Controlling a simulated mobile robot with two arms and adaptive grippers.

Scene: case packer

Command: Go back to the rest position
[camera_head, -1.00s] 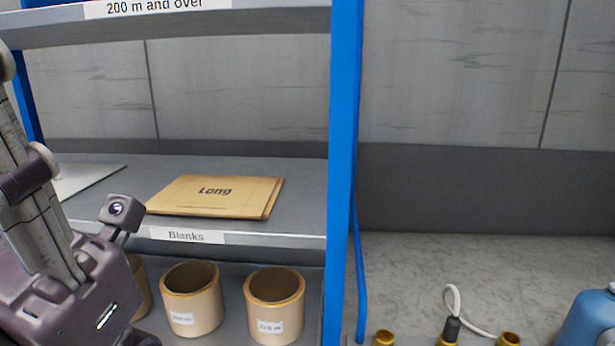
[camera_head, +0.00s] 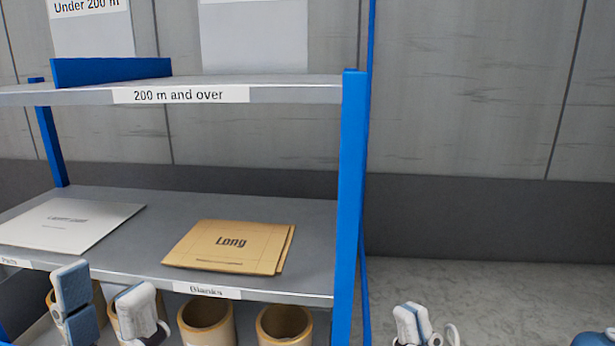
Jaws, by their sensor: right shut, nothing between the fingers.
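My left gripper (camera_head: 105,298) shows at the bottom left of the head view, in front of the shelf. Its two blue-and-pale finger pads point up and stand apart, with nothing held between them. My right gripper (camera_head: 412,320) shows at the bottom, right of the blue shelf post. Its fingers are together and empty. Only the upper parts of both grippers are in view; the arms are below the picture.
A shelf rack with a blue post (camera_head: 350,200) carries brown "Long" blanks (camera_head: 232,245) and a white sheet (camera_head: 65,225). Tan cylinders (camera_head: 285,325) stand below. A grey counter (camera_head: 500,290) lies right, with a blue object (camera_head: 592,339) at its edge.

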